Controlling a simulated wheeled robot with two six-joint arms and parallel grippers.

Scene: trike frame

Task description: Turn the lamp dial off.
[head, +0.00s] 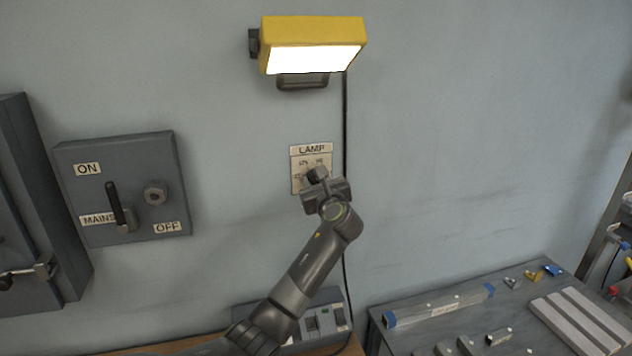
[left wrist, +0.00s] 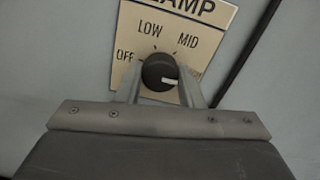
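The lamp dial (left wrist: 158,70) is a round black knob on a cream LAMP plate (head: 298,165). In the left wrist view the plate reads OFF at the left, LOW above and MID at the upper right; part of its right side is hidden. The knob's white mark is on its lower right, away from OFF. My left gripper (left wrist: 160,82) has one finger on each side of the knob, seemingly touching it. In the head view the left gripper (head: 318,180) covers the plate's lower part. The yellow lamp (head: 315,30) above is brightly lit. My right gripper is not in view.
A grey mains switch box (head: 150,215) with a black lever hangs on the wall to the left, beside another grey cabinet (head: 30,240). A black cable (head: 345,115) runs down just right of the plate. A bench (head: 400,340) with parts stands at the lower right.

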